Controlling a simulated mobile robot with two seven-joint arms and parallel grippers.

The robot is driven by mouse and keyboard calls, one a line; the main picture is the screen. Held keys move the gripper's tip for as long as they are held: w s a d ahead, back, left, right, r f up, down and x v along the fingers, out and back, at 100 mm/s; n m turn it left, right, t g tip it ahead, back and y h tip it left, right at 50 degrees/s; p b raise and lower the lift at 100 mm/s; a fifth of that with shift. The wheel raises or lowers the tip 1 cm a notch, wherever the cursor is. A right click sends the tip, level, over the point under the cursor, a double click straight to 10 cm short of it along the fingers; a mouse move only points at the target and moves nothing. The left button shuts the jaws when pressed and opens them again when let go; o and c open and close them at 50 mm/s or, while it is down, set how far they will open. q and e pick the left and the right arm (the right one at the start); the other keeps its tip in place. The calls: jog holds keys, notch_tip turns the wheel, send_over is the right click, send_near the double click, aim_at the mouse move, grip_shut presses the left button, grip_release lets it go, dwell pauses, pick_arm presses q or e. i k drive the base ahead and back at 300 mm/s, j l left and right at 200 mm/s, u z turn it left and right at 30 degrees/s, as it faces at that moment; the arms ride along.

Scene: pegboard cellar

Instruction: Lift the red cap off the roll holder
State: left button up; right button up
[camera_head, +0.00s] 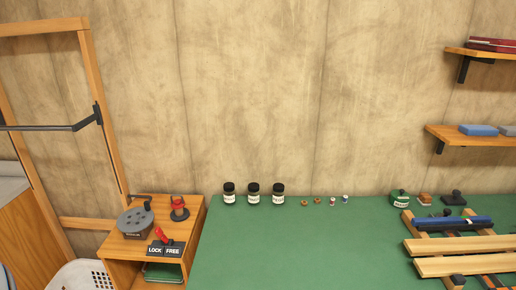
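A small dark holder (180,214) with a red cap-like top (177,200) stands at the back right of a small wooden stand (195,232) in the head view. It is the likeliest match for the roll holder and its red cap, but it is too small to be sure. The red part sits on top of the dark base. Neither of my grippers is in view.
A grey round device (135,222) and a red lever (164,236) by a LOCK/FREE plate (166,249) share the stand. The green tabletop (290,245) is largely clear; dark-lidded jars (253,194) line its back. Wooden slats (460,264) lie at right.

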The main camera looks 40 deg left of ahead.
aim_at(176, 204)
jog(key=k+j, duration=0.1)
jog(key=j, duration=0.6)
jog(key=k+j, duration=0.1)
jog(key=j, duration=0.55)
jog(key=k+j, duration=0.1)
jog(key=j, duration=0.6)
